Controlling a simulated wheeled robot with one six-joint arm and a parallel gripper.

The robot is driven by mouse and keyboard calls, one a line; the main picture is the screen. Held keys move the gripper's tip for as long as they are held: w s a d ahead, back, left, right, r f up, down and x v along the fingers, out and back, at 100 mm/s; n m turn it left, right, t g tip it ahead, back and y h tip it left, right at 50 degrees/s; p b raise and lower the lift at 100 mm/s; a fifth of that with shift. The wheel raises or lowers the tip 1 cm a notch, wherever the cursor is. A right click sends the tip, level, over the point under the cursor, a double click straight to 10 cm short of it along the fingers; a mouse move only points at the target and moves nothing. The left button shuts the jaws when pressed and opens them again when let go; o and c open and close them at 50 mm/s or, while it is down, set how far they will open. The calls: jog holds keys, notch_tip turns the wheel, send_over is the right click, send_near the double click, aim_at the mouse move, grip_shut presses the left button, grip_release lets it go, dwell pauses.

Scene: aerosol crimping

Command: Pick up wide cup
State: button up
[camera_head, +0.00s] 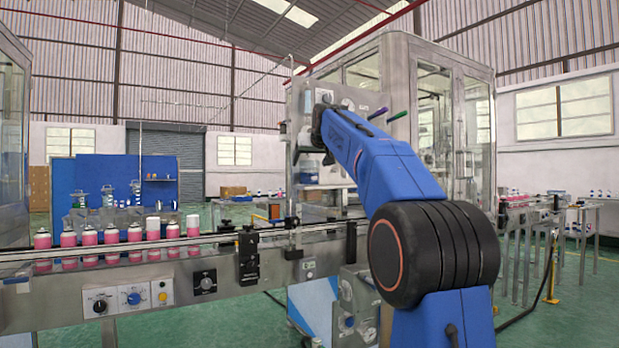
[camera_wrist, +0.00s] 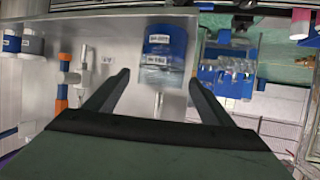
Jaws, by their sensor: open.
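A wide, clear cup-like container (camera_wrist: 165,48) with blue in it and small printed labels is in the upper middle of the wrist view, against a pale metal panel. My gripper (camera_wrist: 158,77) is open, with its two dark fingers spread. The container shows beyond and between the fingertips, apart from them, and nothing is between the fingers. In the head view, my blue arm reaches to the machine's front panel, and the gripper's fingers cannot be made out there. A clear container with blue (camera_head: 308,168) stands at that panel; I cannot tell if it is the same one.
A conveyor with several pink cans (camera_head: 112,236) runs along the left. The glazed machine (camera_head: 440,95) stands behind my arm.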

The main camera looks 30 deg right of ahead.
jog(key=c, duration=1.6)
jog(key=shift+r, duration=0.15)
